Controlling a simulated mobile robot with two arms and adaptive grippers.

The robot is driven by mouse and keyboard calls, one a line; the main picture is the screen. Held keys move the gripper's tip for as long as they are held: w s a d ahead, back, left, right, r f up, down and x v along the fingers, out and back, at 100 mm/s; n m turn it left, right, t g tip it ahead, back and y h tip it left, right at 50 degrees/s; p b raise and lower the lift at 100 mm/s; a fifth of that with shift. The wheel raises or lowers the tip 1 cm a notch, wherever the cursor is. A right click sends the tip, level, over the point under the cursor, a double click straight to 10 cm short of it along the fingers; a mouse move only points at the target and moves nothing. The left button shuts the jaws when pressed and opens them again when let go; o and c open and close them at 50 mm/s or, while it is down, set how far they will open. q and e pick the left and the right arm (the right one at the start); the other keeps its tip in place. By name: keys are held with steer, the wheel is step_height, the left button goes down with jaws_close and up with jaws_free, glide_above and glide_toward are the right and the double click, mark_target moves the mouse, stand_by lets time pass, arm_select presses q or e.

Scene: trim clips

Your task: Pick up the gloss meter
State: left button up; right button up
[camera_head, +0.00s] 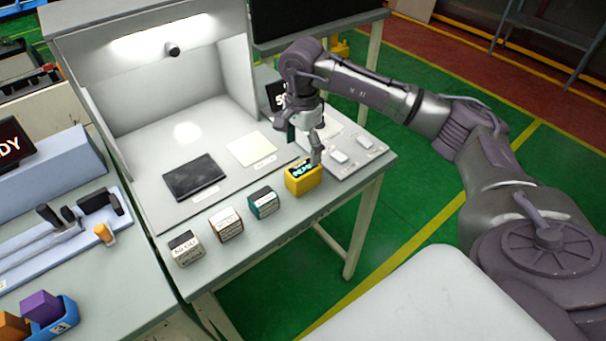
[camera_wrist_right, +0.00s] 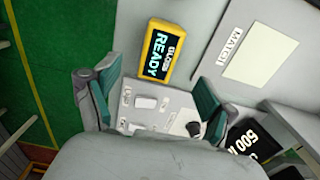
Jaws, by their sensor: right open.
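The gloss meter (camera_head: 303,177) is a small yellow box with a dark screen, standing on the grey table near its front right edge. In the right wrist view its screen reads "GLOSS READY" (camera_wrist_right: 158,50), and it lies ahead of the fingers, upper middle. My right gripper (camera_head: 308,147) is above and just behind the gloss meter, pointing down. In the right wrist view the right gripper (camera_wrist_right: 152,98) has its two green-padded fingers wide apart with nothing between them. My left gripper is not in view.
Three small labelled blocks (camera_head: 264,202) stand in a row left of the gloss meter. A light booth (camera_head: 150,70) holds a black panel (camera_head: 194,177) and a pale panel (camera_head: 251,149). A plate with white switches (camera_head: 339,156) lies right of the meter.

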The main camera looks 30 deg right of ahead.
mark_target(303, 168)
step_height(303, 168, down, 5)
steer(key=shift+r+p, duration=0.2)
steer(key=shift+p, duration=0.15)
step_height(303, 168, down, 5)
steer(key=shift+d+p, duration=0.1)
steer(key=shift+p, duration=1.1)
steer(key=shift+f, duration=0.15)
steer(key=c, duration=1.3)
steer(key=shift+c, duration=0.6)
